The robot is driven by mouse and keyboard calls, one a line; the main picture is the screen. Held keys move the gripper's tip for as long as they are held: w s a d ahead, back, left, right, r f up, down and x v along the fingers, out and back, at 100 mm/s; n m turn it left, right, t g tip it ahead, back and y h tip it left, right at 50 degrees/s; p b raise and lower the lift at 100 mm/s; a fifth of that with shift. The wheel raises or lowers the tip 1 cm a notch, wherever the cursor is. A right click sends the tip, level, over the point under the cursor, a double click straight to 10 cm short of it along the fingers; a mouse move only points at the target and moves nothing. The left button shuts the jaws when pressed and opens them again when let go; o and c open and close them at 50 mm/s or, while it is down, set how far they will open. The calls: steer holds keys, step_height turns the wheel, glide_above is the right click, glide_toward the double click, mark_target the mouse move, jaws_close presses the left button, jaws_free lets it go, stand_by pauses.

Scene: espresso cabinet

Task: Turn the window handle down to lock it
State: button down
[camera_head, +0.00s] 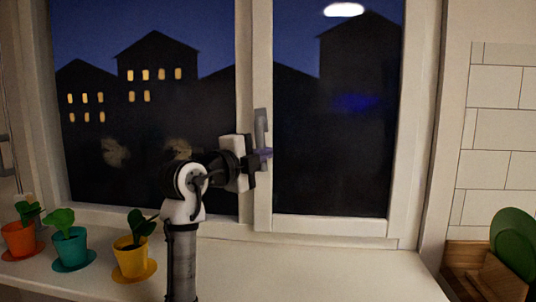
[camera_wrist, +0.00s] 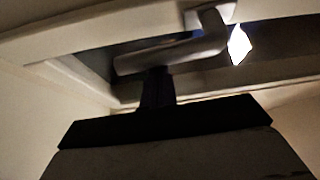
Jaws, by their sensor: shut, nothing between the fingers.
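The grey window handle (camera_head: 261,122) is mounted on the middle frame post of the window and stands about vertical in the head view. Its lower part is partly hidden by my gripper. In the wrist view the handle (camera_wrist: 175,55) runs from a mount at the upper right to a free end at the left. My gripper (camera_head: 264,154) is at the handle's lower part in the head view. In the wrist view its dark fingers (camera_wrist: 157,88) are shut together, with their tips at the handle's near side. I cannot tell whether they touch it. Nothing is between the fingers.
Orange (camera_head: 19,239), teal (camera_head: 70,246) and yellow (camera_head: 131,257) plant pots stand on the sill at the left, the yellow one close to my arm. A wooden rack (camera_head: 470,268) with green plates (camera_head: 514,245) is at the right. The sill between is clear.

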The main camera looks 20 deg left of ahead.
steer(key=shift+s+a, duration=0.1)
steer(key=shift+a, duration=0.15)
steer(key=shift+d, duration=0.1)
stand_by(0.5)
